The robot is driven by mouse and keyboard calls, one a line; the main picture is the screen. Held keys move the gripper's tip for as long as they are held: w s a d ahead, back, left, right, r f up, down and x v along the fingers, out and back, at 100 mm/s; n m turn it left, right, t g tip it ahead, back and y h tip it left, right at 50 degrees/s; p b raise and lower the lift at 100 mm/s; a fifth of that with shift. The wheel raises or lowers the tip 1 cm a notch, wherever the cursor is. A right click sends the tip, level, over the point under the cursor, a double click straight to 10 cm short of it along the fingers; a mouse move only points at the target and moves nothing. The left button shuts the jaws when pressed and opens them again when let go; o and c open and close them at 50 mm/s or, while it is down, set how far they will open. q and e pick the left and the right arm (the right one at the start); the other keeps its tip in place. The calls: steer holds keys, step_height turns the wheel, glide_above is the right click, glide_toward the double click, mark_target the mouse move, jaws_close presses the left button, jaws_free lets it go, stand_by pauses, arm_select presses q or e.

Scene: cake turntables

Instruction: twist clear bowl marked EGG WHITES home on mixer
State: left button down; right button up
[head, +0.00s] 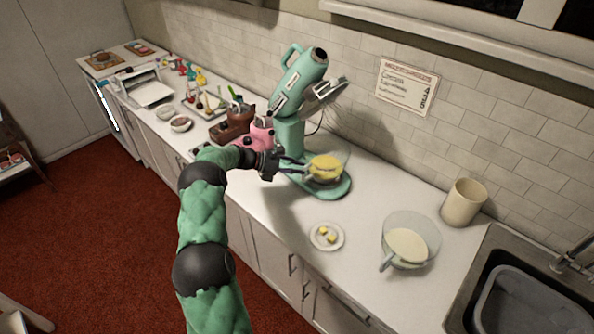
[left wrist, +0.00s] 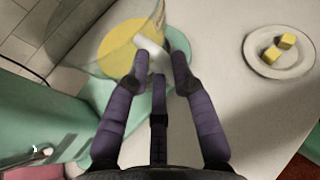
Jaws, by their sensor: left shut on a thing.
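The teal mixer (head: 290,105) stands on the counter with its head tilted up. A clear bowl with yellow contents (head: 326,167) sits over the mixer's round base (head: 336,190); I cannot tell whether it is locked there. My left gripper (head: 302,168) is shut on this bowl's handle, which shows pale between the fingers in the left wrist view (left wrist: 152,56). A second clear bowl with pale, creamy contents (head: 408,240) stands apart at the right, its handle pointing toward the front left. No marking is readable on either bowl. My right gripper is not in view.
A small plate (head: 327,237) with yellow cubes lies in front of the mixer. A cream canister (head: 463,203) and the sink (head: 520,290) are at the right. A pink item (head: 262,132) and a brown container (head: 233,125) crowd the mixer's left.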

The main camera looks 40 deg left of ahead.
arm_select(q)
steer(key=shift+d+f, duration=0.1)
steer(key=shift+f, duration=0.3)
steer(key=shift+w+a+m+g+h+b, duration=0.15)
steer(key=shift+a+m+g+h+b, duration=0.45)
steer(key=shift+b, duration=0.25)
steer(key=c, duration=1.4)
jaws_free()
steer(key=o, duration=0.4)
steer(key=shift+w+a, duration=0.1)
steer(key=shift+w, duration=0.05)
steer(key=v, duration=1.2)
steer(key=shift+r, duration=0.15)
